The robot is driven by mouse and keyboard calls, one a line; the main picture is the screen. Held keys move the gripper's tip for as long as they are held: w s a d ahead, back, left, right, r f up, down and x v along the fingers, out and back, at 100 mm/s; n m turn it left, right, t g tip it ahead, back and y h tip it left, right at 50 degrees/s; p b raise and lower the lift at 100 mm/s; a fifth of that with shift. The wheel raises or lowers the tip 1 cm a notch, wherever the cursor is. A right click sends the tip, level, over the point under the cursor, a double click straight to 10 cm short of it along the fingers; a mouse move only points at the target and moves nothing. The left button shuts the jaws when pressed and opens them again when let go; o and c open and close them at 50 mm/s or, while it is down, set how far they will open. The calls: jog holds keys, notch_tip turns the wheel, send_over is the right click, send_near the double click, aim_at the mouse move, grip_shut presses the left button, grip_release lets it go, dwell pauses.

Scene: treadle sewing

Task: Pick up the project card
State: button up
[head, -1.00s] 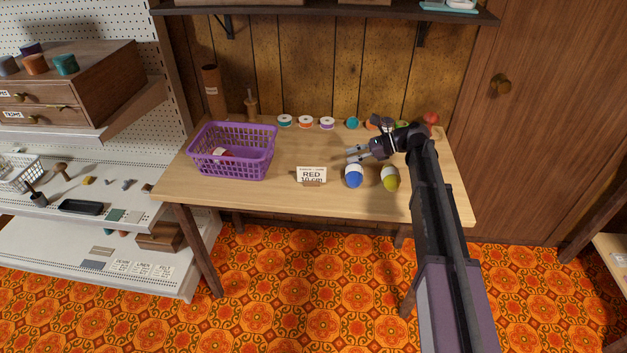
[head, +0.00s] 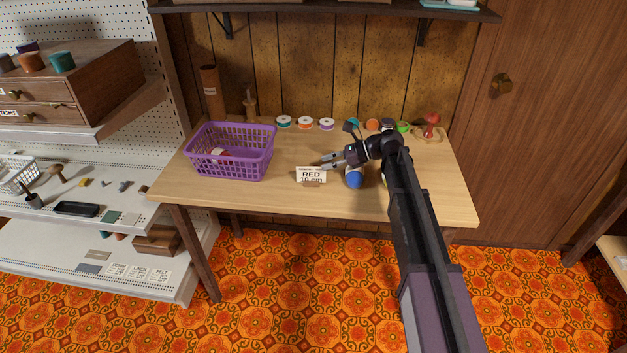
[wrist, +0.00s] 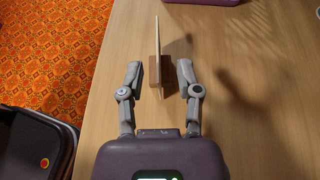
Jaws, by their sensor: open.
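The project card (head: 311,173) is a small white card reading "RED 10 cm". It stands upright in a small wooden holder near the front middle of the table. In the wrist view the card (wrist: 157,42) shows edge-on as a thin line, with its wooden base (wrist: 159,72) below. My gripper (head: 322,163) is just to the right of and behind the card in the head view. In the wrist view my gripper (wrist: 158,78) is open, with one finger on each side of the card's base.
A purple basket (head: 270,150) with a red item inside stands left of the card. A blue ball of yarn (head: 355,179) lies right of it, under my arm. Thread spools (head: 305,122) line the back of the table (head: 240,196). The front left of the tabletop is clear.

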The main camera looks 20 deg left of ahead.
aim_at(312, 180)
jog(key=shift+b+x, duration=0.95)
jog(key=shift+x, duration=1.65)
grip_shut()
